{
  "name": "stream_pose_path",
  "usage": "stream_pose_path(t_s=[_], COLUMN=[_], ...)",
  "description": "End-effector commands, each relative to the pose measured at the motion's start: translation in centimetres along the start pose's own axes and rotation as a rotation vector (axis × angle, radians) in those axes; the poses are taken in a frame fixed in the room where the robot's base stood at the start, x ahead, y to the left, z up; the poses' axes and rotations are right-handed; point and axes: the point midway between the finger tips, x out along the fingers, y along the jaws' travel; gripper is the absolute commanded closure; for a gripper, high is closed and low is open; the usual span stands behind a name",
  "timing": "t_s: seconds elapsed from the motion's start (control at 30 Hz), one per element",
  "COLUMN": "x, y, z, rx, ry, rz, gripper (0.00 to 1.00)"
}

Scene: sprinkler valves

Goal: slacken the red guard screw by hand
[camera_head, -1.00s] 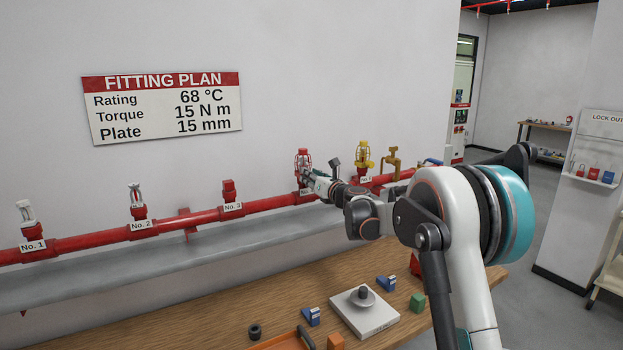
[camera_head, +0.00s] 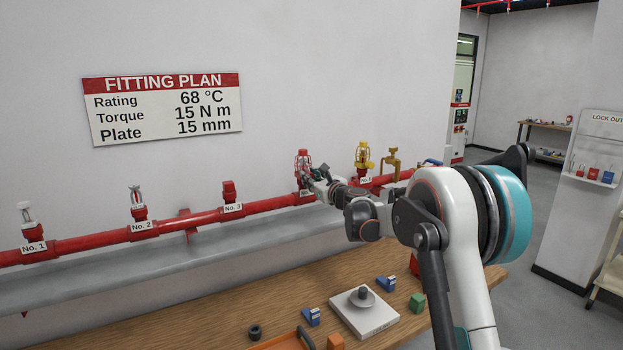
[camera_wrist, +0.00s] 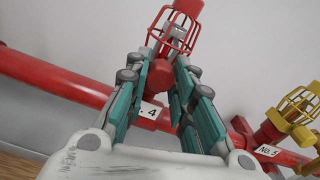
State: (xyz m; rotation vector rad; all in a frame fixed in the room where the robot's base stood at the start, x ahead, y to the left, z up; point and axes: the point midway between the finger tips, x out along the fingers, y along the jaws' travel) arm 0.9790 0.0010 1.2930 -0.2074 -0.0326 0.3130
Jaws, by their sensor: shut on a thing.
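The red caged sprinkler head (camera_head: 302,160) stands on the red pipe at the No. 4 place, and its cage (camera_wrist: 178,22) fills the top of the wrist view. The red guard screw (camera_wrist: 174,66) shows as a round red piece below the cage. My gripper (camera_wrist: 170,75) has its teal-sided fingers on both sides of this red piece and is shut on it. In the head view my gripper (camera_head: 316,175) reaches the fitting from the right. The fingers hide part of the screw and the neck below it.
A yellow caged head (camera_head: 363,156) stands close by at No. 5, right of my gripper. The red pipe (camera_head: 185,224) runs along the wall above a grey ledge (camera_head: 185,250). The wooden bench (camera_head: 235,306) holds a white scale (camera_head: 364,313) and small blocks.

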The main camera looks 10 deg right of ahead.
Motion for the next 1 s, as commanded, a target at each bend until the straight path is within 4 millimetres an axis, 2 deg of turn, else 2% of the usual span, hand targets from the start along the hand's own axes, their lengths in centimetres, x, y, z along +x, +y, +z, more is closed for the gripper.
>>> stream_pose_path(t_s=[0.6,1.0], x=[0.0,0.0], y=[-0.06,-0.06], z=[0.05,0.05], rx=[-0.583,-0.877], ry=[0.0,0.0], rz=[0.0,0.0], gripper=[1.0,1.0])
